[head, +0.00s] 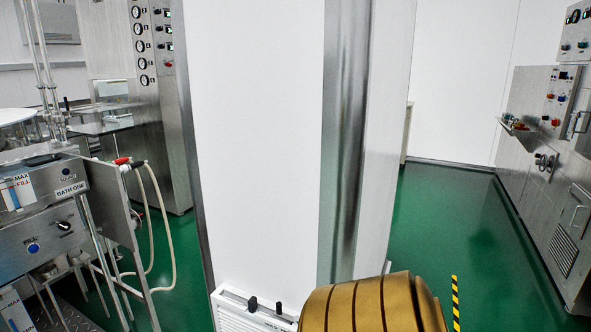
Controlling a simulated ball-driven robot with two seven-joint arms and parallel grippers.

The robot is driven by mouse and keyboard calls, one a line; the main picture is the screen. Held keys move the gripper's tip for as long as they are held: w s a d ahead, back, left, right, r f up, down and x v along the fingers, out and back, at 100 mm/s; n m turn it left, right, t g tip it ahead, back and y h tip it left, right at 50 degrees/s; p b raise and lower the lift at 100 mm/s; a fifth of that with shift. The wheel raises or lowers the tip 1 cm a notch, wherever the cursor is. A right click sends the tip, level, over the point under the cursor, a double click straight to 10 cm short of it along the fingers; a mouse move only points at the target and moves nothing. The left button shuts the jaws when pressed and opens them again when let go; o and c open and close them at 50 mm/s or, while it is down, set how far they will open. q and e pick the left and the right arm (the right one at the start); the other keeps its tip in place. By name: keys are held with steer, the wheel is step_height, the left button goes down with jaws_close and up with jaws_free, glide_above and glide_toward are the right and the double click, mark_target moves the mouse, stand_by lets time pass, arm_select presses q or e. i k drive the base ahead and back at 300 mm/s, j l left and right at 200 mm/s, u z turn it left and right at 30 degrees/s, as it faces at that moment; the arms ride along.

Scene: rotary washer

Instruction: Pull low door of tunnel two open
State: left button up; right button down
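I see no label reading tunnel two, and I cannot tell which panel is its low door. A steel machine (545,130) stands along the right side. Low on its front is a panel with a louvred vent (563,252) and a bar handle (579,214), and this panel looks shut. The lower right of that machine is cut off by the picture edge. Neither of my grippers is in view.
A white pillar with steel corners (262,150) blocks the middle, a low white louvred unit (245,312) at its foot. Bath one (70,190) and its hoses (158,220) stand left. Green floor (440,215) is clear between pillar and right machine, with a yellow-black strip (456,302).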

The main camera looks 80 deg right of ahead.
mark_target(575, 213)
steer(key=z, duration=4.15)
steer(key=i+u, duration=0.15)
steer(key=i, duration=0.35)
steer(key=i+u, duration=0.1)
steer(key=i, duration=2.45)
steer(key=i+z, duration=0.1)
steer(key=i, duration=0.4)
steer(key=i+j+z, duration=0.15)
steer(key=i, duration=0.35)
steer(key=i+j+z, duration=0.1)
steer(key=i, duration=0.4)
